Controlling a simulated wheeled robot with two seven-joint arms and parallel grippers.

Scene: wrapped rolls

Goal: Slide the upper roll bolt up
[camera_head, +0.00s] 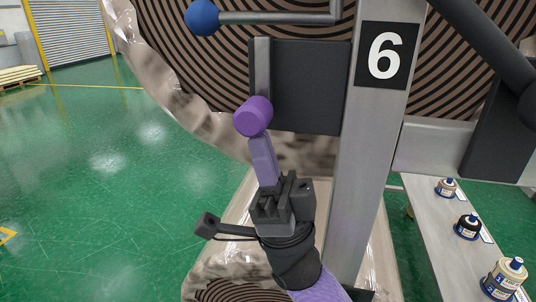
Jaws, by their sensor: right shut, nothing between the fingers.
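A purple cylindrical knob (253,116) stands out at the lower end of a grey upright bar, beside a dark square plate (305,85) in front of the large upper wrapped roll (170,60). I take the knob and bar to be the upper roll bolt. My right gripper (259,145) comes up from below. Its pale purple fingers are shut, with nothing between them, and their tips are just under the knob. I cannot tell whether they touch it. My left gripper is not in view.
A grey post (365,165) with a black "6" sign (386,55) stands right of the knob. A rod with a blue ball (202,17) is above. A bench (425,205) with several small bottles is at right. Green floor at left is open.

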